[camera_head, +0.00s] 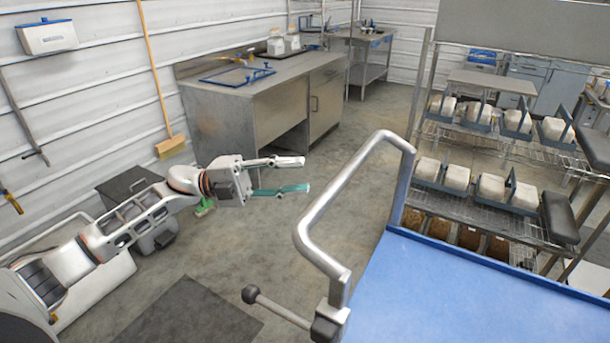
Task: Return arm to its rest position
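My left arm comes in from the lower left and stretches toward the middle of the head camera view. My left gripper (292,175) is open, its two fingers apart with floor showing between them. It appears empty and hangs over open floor, left of the metal handle of a blue-topped cart. My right gripper is not in view.
The blue cart top (450,300) fills the lower right, with a bent metal handle (318,205) at its left. A wire shelf rack (500,145) holds several white blocks. A grey bench (235,110) and a broom (171,147) stand by the wall. Floor is clear between them.

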